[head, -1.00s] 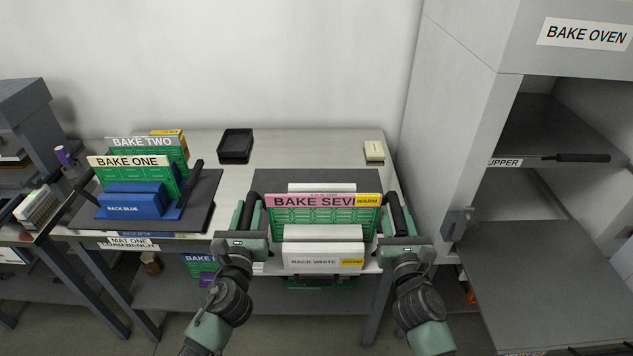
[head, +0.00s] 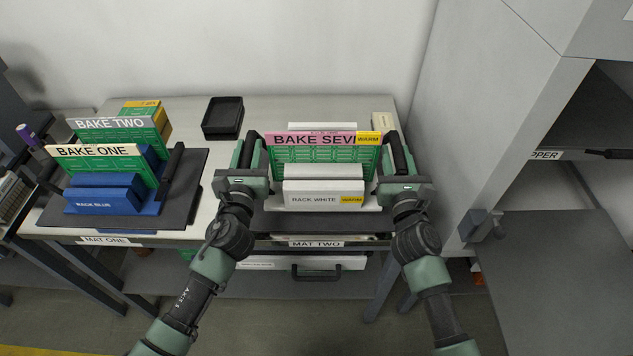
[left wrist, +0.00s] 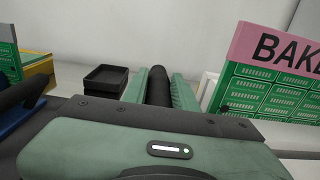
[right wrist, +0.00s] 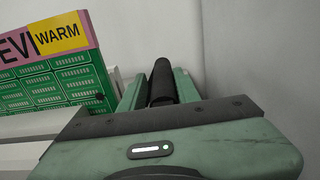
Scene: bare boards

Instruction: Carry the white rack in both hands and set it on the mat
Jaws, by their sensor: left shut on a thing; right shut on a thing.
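The white rack (head: 322,187) carries a "RACK WHITE" label with a yellow "WARM" tag and holds a green board with a pink "BAKE SEVI..." strip (head: 310,140). My left gripper (head: 249,155) is shut on the rack's black left handle, which shows in the left wrist view (left wrist: 158,88). My right gripper (head: 397,155) is shut on the black right handle, which shows in the right wrist view (right wrist: 161,82). The rack looks level, over the dark mat (head: 290,222) with the "MAT TWO" label at its front. I cannot tell whether it touches the mat.
A blue rack (head: 105,200) with "BAKE ONE" and "BAKE TWO" boards stands on mat one (head: 185,215) at the left. A black tray (head: 222,118) sits at the back. The oven (head: 520,110) with its lowered door is close on the right.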

